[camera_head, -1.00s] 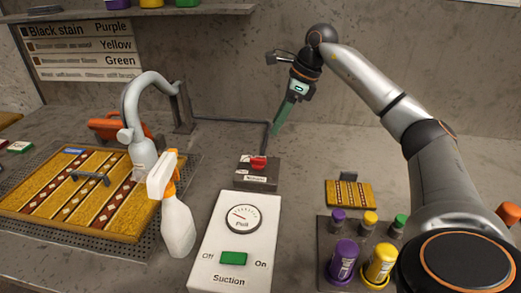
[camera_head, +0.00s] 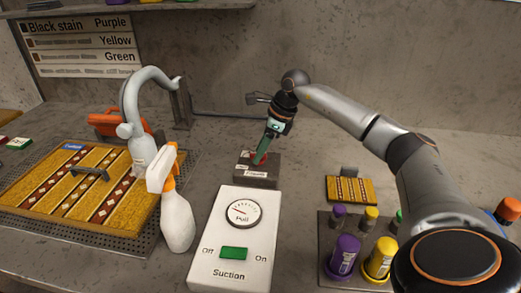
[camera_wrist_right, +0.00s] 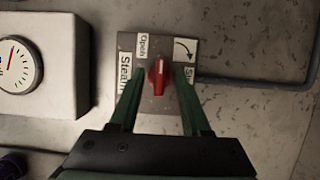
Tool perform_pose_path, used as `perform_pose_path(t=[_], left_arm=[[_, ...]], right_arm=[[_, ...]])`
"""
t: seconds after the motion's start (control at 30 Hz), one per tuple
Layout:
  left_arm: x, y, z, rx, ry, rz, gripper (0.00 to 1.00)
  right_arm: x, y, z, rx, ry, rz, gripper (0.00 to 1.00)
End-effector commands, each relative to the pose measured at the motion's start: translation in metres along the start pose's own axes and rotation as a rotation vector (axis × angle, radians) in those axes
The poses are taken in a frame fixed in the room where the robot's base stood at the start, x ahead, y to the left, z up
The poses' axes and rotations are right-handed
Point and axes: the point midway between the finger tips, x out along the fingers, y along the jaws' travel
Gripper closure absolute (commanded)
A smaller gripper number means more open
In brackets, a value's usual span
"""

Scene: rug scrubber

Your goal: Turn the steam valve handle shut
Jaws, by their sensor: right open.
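The steam valve is a grey block (camera_head: 258,175) behind the white suction box in the head view. Its red handle (camera_wrist_right: 159,76) shows between my right gripper's fingers in the right wrist view, on a plate (camera_wrist_right: 144,102) with labels reading "Open" and "Steam" and a curved arrow. My right gripper (camera_head: 260,160) reaches down over the valve and hides most of the handle in the head view. Its green fingers (camera_wrist_right: 157,88) are apart, one on each side of the handle; I cannot tell whether they touch it. My left gripper is not in view.
The suction box (camera_head: 232,245) stands in front of the valve, with a white spray bottle (camera_head: 175,210) to its left. A rug (camera_head: 75,195) lies on the left. Purple (camera_head: 342,257) and yellow (camera_head: 379,259) bottles stand at right. A pipe runs behind the valve.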

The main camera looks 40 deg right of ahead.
Motion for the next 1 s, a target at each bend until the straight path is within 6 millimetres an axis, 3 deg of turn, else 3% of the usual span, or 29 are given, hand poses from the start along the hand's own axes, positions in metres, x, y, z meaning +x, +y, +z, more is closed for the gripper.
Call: perform_pose_path(t=[0.1,0.5,1.0], left_arm=[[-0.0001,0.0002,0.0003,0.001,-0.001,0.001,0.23],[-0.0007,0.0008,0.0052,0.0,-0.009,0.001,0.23],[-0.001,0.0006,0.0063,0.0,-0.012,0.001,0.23]], right_arm=[[0.0,0.0001,0.0,0.0,0.0,0.0,0.55],[-0.0004,0.0002,0.0002,0.0,0.0,0.0,1.0],[-0.0008,0.0003,0.0003,0.005,0.0,-0.002,1.0]])
